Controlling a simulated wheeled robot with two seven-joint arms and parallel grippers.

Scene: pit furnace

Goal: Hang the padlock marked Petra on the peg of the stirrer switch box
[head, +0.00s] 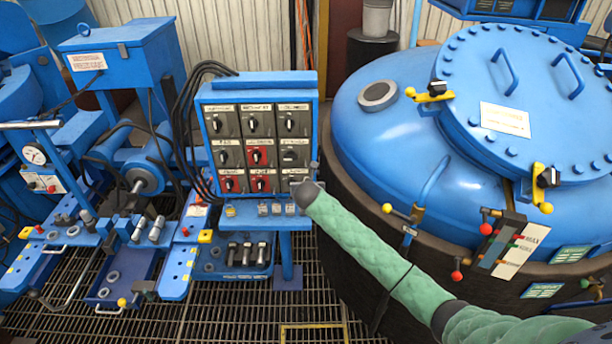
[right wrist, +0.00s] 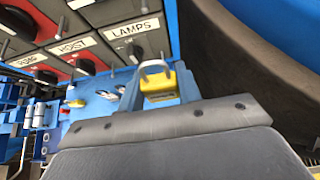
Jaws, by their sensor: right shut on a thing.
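A padlock with a yellow body and a grey shackle (right wrist: 158,82) is between the fingers of my right gripper (right wrist: 160,92), which is shut on it. The shackle points up, toward the panel. A pale label shows on its body, but I cannot read the name. In the head view my right arm (head: 355,232) reaches to the lower right corner of the switch panel (head: 258,83); its wrist hides the padlock. In the right wrist view the padlock is just below the LAMPS box (right wrist: 130,35). Which box is the stirrer's I cannot read. My left gripper is out of view.
A blue shelf (head: 265,222) below the panel carries several other padlocks, one of them yellow (head: 231,211). The HOIST box (right wrist: 75,50) is beside the LAMPS box. The large blue furnace (head: 385,130) stands close on the right. Black cables (head: 190,115) hang left of the panel.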

